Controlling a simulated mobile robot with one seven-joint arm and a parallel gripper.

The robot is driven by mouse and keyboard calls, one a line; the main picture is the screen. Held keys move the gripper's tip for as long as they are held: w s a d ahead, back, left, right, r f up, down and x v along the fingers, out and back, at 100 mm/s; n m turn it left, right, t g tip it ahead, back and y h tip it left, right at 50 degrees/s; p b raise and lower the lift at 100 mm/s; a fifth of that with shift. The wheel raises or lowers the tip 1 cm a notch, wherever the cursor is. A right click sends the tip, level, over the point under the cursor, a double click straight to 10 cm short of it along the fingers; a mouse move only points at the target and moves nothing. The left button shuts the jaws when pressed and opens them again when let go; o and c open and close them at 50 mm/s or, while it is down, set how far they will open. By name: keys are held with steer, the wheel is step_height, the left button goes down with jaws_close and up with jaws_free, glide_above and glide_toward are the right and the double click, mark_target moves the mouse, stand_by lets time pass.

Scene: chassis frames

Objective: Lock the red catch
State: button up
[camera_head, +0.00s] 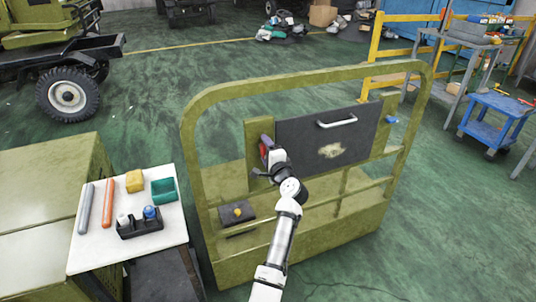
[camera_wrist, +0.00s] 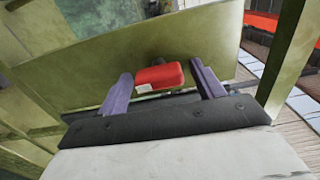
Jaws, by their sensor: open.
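The red catch (camera_wrist: 159,76) is a small red block on the olive-green panel in the wrist view. In the head view the red catch (camera_head: 264,150) shows only partly at the left edge of the dark grey panel (camera_head: 300,140), mostly hidden by my gripper. My gripper (camera_wrist: 163,85) is open, with one purple finger on each side of the red catch. Gaps show between the catch and both fingers. In the head view my gripper (camera_head: 265,157) is at the upper left of the frame's panel.
A blue catch (camera_head: 392,119) sits right of the dark panel, which has a white handle (camera_head: 337,121). Green tubular rails (camera_head: 190,150) surround the panel. A white-topped table (camera_head: 90,245) on the left holds a black caddy (camera_head: 139,222), a green bin (camera_head: 163,191) and other items.

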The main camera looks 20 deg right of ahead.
steer(key=s+b, duration=0.3)
steer(key=s, duration=1)
steer(key=shift+s+d, duration=0.25)
steer(key=shift+s, duration=0.15)
